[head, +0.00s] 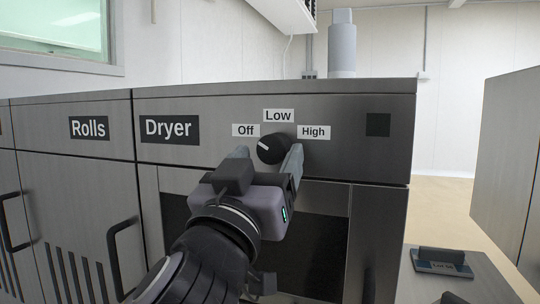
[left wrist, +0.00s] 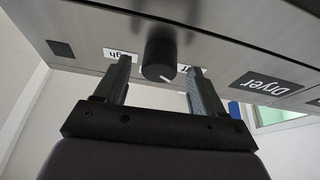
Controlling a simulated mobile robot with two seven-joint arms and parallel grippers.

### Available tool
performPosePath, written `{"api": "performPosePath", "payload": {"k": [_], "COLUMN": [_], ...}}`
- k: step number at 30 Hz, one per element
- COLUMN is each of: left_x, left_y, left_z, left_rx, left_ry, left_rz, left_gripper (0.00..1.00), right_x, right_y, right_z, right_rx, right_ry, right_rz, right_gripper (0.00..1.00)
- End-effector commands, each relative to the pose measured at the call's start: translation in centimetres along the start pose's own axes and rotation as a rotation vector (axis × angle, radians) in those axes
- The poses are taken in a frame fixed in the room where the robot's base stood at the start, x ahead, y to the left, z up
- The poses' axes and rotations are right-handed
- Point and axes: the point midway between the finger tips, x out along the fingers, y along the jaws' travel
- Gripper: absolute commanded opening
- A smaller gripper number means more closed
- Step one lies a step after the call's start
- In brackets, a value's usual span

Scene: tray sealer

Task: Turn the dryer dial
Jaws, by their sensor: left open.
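The dryer dial (head: 272,148) is a round black knob on the grey front panel, below the "Low" label and between "Off" and "High". Its white mark points left, toward the "Off" side. My left gripper (head: 267,154) is open, with one finger on each side of the dial. In the left wrist view, the dial (left wrist: 159,54) stands between the two fingers (left wrist: 160,76), with a visible gap on both sides. Contact cannot be seen.
The "Dryer" label (head: 169,129) is left of the dial, and a dark square (head: 378,125) is at the panel's right. Cabinet doors with black handles (head: 118,258) lie to the left. A blue-grey block with a black top (head: 441,262) rests on a lower surface at right.

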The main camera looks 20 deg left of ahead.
Motion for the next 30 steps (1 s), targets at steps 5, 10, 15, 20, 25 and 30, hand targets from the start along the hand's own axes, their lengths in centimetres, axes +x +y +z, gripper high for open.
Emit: {"api": "performPosePath", "payload": {"k": [5,10,15,20,25,30], "left_x": [1.4,1.6,1.6,1.6,1.6,1.6], "left_y": [0.0,0.0,0.0,0.0,0.0,-0.1], "left_z": [0.0,0.1,0.1,0.1,0.1,0.1], "left_rx": [0.001,0.0,0.0,0.0,0.003,0.033], "left_ry": [0.0,-0.001,-0.001,-0.001,-0.002,-0.003], "left_rz": [0.0,0.0,0.0,0.0,0.001,0.014], "left_gripper": [0.69,0.69,0.63,0.13,0.13,0.13], "right_x": [0.0,0.0,0.0,0.0,0.0,-0.1], "right_y": [0.0,0.0,0.0,0.0,0.0,0.0], "right_z": [0.0,0.0,0.0,0.0,0.0,-0.2], "right_rx": [0.0,0.0,0.0,0.0,0.0,0.001], "right_ry": [0.0,0.0,0.0,0.0,0.0,-0.001], "right_rz": [0.0,0.0,0.0,0.0,0.0,0.001], "right_gripper": [0.43,0.43,0.43,0.43,0.43,0.43]}}
